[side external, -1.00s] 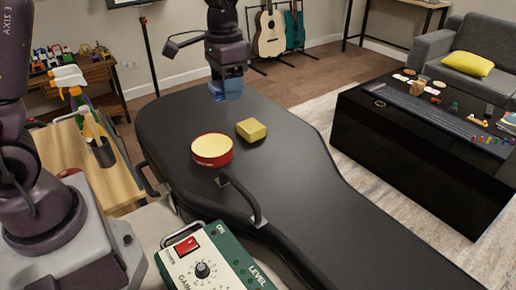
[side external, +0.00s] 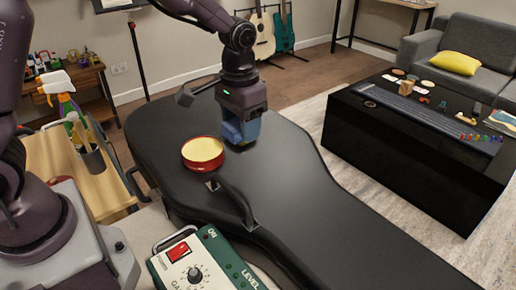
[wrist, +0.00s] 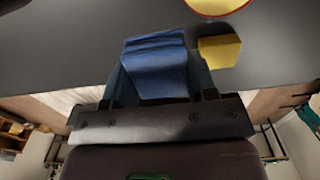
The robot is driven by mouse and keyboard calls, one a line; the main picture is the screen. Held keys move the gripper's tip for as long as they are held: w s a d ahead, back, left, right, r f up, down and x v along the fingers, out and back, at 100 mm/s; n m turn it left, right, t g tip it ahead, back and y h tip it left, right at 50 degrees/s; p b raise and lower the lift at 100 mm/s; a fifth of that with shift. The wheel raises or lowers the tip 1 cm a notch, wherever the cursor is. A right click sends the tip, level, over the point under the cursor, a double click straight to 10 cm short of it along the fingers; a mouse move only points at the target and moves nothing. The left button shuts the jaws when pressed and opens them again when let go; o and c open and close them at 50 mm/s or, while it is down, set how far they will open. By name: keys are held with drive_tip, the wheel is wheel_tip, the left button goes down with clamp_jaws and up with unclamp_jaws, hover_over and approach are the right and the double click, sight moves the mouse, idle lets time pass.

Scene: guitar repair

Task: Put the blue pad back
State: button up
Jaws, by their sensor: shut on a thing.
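The blue pad (wrist: 157,72) is held in my gripper (side external: 240,140), which is shut on it. In the side view the blue of the pad and fingers runs together low over the black guitar case (side external: 310,190), and I cannot tell whether it touches the lid. In the wrist view a yellow block (wrist: 219,50) lies just right of the blue pad, with little gap. The block is hidden behind my gripper in the side view. A round red tin with a yellow top (side external: 203,153) sits on the case left of my gripper.
The case handle (side external: 236,204) rises in front of the tin. A green box with a knob and red switch (side external: 205,265) stands at the front. A wooden table with spray bottles (side external: 68,108) is at the left. The case's narrow right part is clear.

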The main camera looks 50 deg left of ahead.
hover_over(258, 159)
wheel_tip(258, 159, down, 5)
drive_tip(key=shift+s+r, duration=0.1)
drive_tip(key=shift+r, duration=0.05)
drive_tip(key=shift+f, duration=1.65)
drive_tip(key=shift+f, duration=0.1)
drive_tip(key=o, duration=1)
wheel_tip(258, 159, up, 12)
drive_tip(key=shift+r, duration=0.2)
